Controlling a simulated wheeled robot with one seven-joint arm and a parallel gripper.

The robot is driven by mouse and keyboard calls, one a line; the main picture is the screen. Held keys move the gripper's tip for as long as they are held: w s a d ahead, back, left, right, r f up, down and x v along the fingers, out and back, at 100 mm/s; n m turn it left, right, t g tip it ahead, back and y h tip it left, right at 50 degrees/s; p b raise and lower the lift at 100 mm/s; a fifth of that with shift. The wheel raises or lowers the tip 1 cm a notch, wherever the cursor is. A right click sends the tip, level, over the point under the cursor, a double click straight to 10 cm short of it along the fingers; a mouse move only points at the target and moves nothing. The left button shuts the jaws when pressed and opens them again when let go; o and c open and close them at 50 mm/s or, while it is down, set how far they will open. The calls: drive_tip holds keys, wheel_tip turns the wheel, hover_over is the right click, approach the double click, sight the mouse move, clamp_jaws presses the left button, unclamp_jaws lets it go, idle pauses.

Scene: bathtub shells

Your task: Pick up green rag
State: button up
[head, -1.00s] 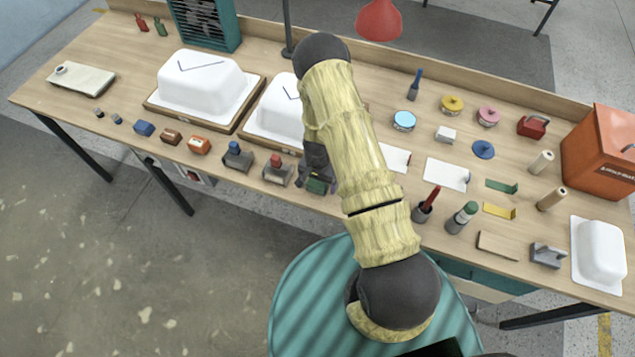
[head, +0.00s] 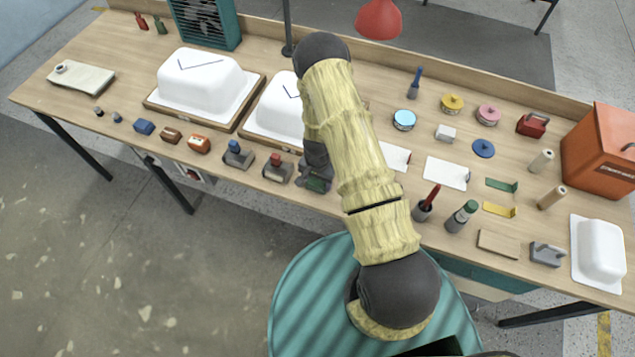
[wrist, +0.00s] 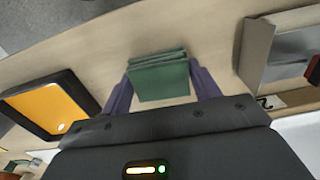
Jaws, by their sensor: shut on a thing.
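The green rag (wrist: 160,77) is a folded, layered pad. In the wrist view it sits between the two purple fingers of my gripper (wrist: 161,82), which are shut on it from both sides. In the head view the rag (head: 318,184) shows as a small dark green patch at the front edge of the workbench, partly hidden by my gripper (head: 315,174) and arm. I cannot tell whether it still touches the bench top.
A grey tool with a red knob (head: 277,170) stands just left of the gripper. White cards (head: 446,173) lie to the right. A white tub shell on a wooden board (head: 272,112) is behind. In the wrist view a dark-rimmed orange pad (wrist: 52,104) is at left.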

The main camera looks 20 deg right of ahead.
sight(318, 181)
drive_tip(key=shift+r, duration=0.1)
wheel_tip(318, 181, up, 10)
drive_tip(key=b, duration=0.3)
idle(0.3)
idle(0.3)
drive_tip(key=shift+o, duration=1.1)
drive_tip(key=shift+c, duration=0.7)
drive_tip(key=n, duration=0.2)
drive_tip(key=f+n, duration=0.1)
drive_tip(key=shift+d+n, duration=0.1)
drive_tip(key=shift+n, duration=0.3)
drive_tip(key=n, duration=0.2)
drive_tip(key=f+n, duration=0.1)
drive_tip(key=shift+w+n, duration=0.1)
drive_tip(key=shift+n, duration=0.3)
